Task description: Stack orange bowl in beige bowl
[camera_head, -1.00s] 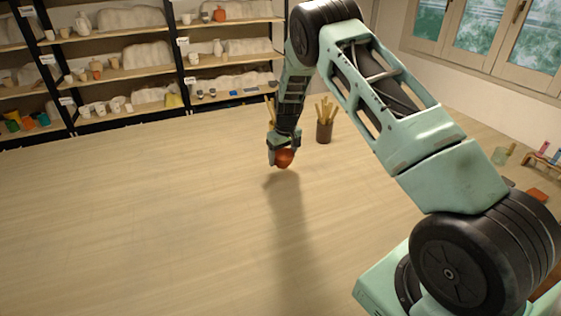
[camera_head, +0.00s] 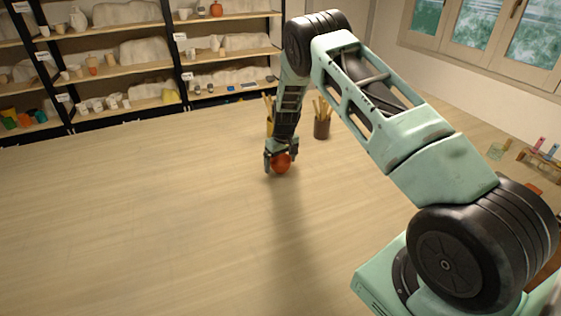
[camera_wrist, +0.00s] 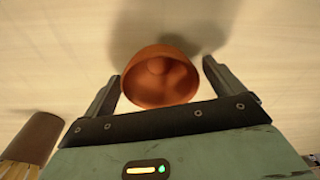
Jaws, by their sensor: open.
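The orange bowl (camera_head: 281,163) is at the far middle of the wooden table, between the fingers of my gripper (camera_head: 281,158). In the wrist view the orange bowl (camera_wrist: 160,82) shows its hollow side and round rim. The fingers of my gripper (camera_wrist: 162,70) stand open, one on each side of the bowl and close to its rim. I cannot tell whether either finger touches it. I cannot make out a beige bowl in either view; whether the orange bowl hides it I cannot tell.
A brown cup of wooden tools (camera_head: 322,125) stands just right of my gripper, and another holder with tools (camera_head: 270,118) is partly behind my arm. Shelves of pottery (camera_head: 120,70) line the back. The table's left and front (camera_head: 130,220) are clear.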

